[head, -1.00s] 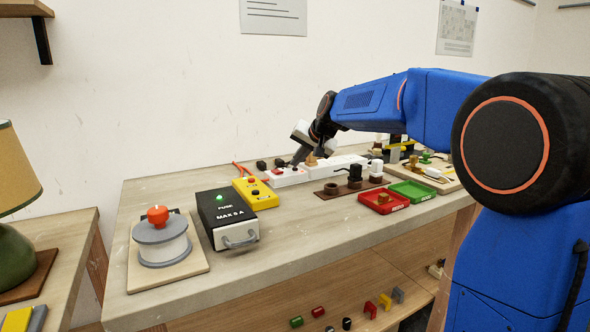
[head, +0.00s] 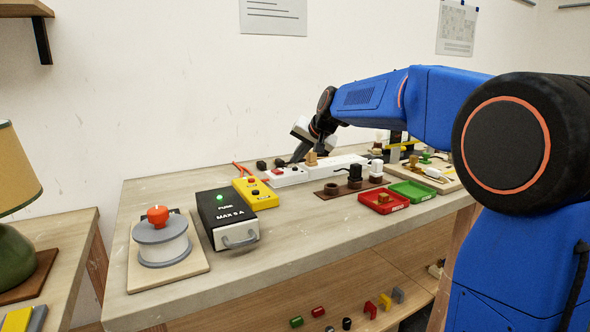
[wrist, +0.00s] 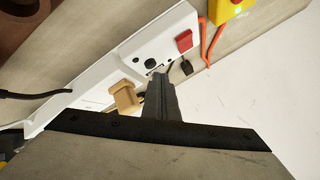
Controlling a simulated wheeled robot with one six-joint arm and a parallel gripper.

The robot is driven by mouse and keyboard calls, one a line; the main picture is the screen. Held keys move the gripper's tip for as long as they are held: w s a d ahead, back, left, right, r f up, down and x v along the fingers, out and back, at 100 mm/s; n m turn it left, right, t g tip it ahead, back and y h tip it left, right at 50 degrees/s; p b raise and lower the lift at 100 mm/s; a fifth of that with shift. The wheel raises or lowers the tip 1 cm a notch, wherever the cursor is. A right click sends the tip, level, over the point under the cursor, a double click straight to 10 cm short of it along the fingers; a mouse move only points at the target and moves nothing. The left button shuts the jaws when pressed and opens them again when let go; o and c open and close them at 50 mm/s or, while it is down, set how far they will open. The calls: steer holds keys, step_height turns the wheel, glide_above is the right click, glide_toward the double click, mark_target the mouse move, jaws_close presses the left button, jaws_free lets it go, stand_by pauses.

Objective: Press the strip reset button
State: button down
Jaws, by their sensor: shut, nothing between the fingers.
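The white power strip (head: 345,163) lies along the back of the bench. In the wrist view it runs diagonally (wrist: 180,22), with a red rocker switch (wrist: 184,41) near its end. A small round black button (wrist: 151,64) sits beside the switch and looks like the reset button. My gripper (wrist: 158,78) is shut and empty, its fingertips just short of that button in the picture. I cannot tell whether they touch the strip. In the head view my gripper (head: 295,160) is over the strip's left part. A tan plug (wrist: 124,97) stands in the strip beside my fingers.
Red (head: 383,201) and green (head: 412,191) trays lie in front at right.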

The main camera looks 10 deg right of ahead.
steer(key=shift+r, duration=0.1)
steer(key=shift+r, duration=2.5)
